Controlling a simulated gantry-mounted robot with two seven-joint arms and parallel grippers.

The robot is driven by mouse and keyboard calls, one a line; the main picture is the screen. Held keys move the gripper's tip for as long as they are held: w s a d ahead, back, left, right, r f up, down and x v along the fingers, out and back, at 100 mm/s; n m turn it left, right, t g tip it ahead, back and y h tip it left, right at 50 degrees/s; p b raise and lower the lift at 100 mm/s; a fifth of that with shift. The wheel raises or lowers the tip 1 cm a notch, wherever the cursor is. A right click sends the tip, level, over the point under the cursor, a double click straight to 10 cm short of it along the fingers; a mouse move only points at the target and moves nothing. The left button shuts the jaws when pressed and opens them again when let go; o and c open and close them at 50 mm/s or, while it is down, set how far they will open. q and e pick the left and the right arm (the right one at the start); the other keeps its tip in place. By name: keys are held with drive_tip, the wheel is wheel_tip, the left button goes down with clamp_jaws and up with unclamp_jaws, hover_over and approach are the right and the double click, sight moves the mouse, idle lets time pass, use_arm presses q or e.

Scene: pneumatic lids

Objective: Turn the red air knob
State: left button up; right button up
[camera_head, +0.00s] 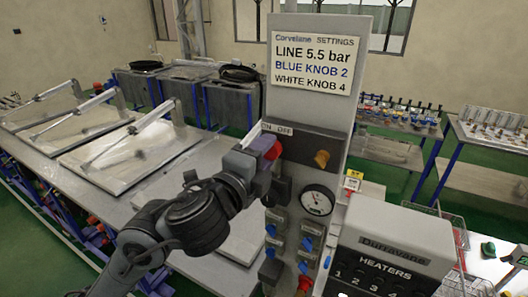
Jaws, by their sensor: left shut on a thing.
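The red air knob (274,151) sits on the dark upper part of the grey panel, below a small label partly hidden behind my gripper. My left gripper (263,150) is shut on the knob from the left, and its fingers hide most of it. A yellow-orange knob (321,158) is to its right on the same dark part. A round white gauge (316,202) is below. My right gripper is not in view.
A sign (311,62) tops the panel. Blue-handled valves (306,244) and a red knob (304,284) are lower down. A heater box (392,245) stands at right. Flat lids (135,150) lie on the bench at left.

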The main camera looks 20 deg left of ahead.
use_arm(q)
drive_tip(key=n, duration=0.4)
drive_tip(key=shift+f, duration=0.15)
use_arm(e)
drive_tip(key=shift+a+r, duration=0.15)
use_arm(q)
drive_tip(key=shift+n, duration=0.3)
drive_tip(key=o, duration=1.1)
drive_tip(key=shift+c, duration=0.2)
